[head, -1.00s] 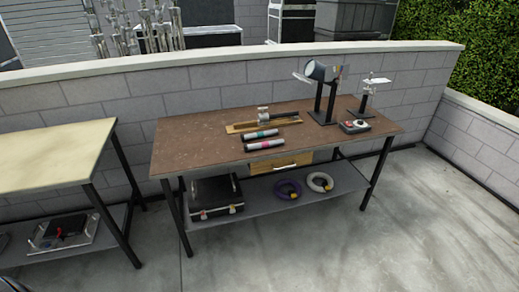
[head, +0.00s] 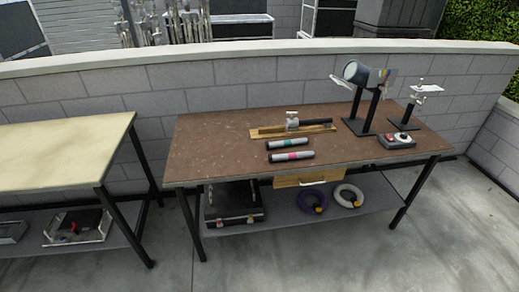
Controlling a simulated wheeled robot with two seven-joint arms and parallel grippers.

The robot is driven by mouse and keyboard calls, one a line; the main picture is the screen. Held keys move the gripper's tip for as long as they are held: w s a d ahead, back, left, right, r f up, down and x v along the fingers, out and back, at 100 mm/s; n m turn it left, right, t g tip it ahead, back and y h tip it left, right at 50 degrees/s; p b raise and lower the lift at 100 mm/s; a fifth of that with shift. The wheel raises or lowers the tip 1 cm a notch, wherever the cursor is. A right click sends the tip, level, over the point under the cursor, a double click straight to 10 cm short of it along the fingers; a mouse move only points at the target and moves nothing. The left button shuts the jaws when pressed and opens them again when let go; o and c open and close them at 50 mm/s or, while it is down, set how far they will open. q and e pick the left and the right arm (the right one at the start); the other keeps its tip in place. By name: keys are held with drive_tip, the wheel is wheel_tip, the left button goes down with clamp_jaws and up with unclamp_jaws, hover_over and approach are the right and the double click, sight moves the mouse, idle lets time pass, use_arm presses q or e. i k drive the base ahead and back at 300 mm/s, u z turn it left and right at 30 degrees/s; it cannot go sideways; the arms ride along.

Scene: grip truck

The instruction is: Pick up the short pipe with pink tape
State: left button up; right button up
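Two short pipes lie side by side on the brown workbench (head: 215,150), both grey with dark ends. The nearer one, the short pipe with pink tape (head: 291,156), has a pink band around its middle. The farther one, the short pipe with teal tape (head: 289,144), has a teal band. The two lie roughly parallel with a small gap between them. Neither of my grippers shows in the head view.
Behind the pipes is a wooden board with a clamp (head: 292,122). A lamp (head: 366,77) and a red-buttoned box (head: 397,140) stand at the bench's right. A pale table (head: 62,150) stands left; concrete floor in front is clear.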

sight(292, 156)
drive_tip(key=z, duration=0.1)
drive_tip(key=i, duration=1.1)
drive_tip(key=z, duration=0.75)
